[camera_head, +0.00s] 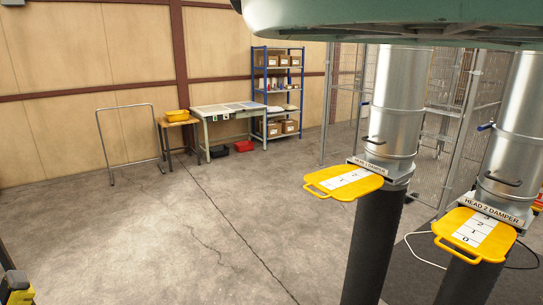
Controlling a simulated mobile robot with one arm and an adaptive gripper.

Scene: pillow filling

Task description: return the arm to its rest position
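My gripper does not show clearly in the head view. A yellow and dark part is cut off by the lower left edge of the picture, and I cannot tell whether it belongs to my arm. Two metal pipes stand at the right. The left one has a yellow damper plate (344,182) sticking out to the left, under a label reading HEAD 1 DAMPER. The right one has a yellow damper plate (474,235) under a label reading HEAD 2 DAMPER, with a number strip on it. Dark hoses hang below both plates.
A green machine body (390,22) hangs across the top right. Wire mesh fencing (466,110) stands behind the pipes.

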